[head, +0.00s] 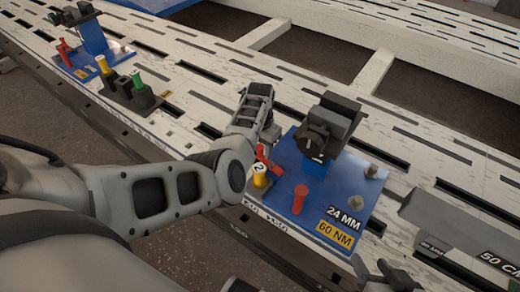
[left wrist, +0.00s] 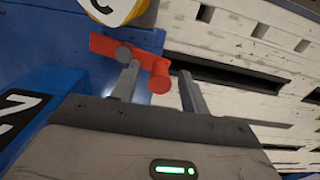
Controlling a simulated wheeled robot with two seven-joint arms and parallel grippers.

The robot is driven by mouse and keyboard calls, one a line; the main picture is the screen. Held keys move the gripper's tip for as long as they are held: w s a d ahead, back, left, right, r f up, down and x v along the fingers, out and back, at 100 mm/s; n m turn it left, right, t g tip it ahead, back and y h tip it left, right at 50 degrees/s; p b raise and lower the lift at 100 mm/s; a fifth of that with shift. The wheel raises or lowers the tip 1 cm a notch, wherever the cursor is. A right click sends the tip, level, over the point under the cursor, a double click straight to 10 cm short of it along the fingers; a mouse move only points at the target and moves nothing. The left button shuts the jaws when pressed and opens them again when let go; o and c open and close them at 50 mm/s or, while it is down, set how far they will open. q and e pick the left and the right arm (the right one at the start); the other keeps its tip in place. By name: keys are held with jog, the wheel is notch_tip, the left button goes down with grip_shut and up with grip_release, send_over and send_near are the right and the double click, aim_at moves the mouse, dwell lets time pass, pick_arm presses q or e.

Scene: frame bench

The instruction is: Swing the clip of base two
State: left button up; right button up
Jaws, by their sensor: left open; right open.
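Base two is a blue plate (head: 335,207) with a dark clamp head (head: 328,125) on a blue post, a red peg (head: 300,197) and a yellow cap marked 2 (head: 260,177). Its red clip (head: 264,156) lies beside the yellow cap, partly hidden by my left gripper (head: 268,142). In the left wrist view, the left gripper (left wrist: 158,72) is open, and the red clip's end (left wrist: 160,84) shows between its fingers. I cannot tell whether they touch it. My right gripper (head: 377,276) is open at the bottom edge, in front of the plate.
A dark block (head: 130,92) holds yellow and green pieces. A grey metal piece (head: 455,225) lies at the right. The slotted white bench (head: 440,150) is clear behind the base.

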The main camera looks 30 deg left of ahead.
pick_arm(q)
grip_shut()
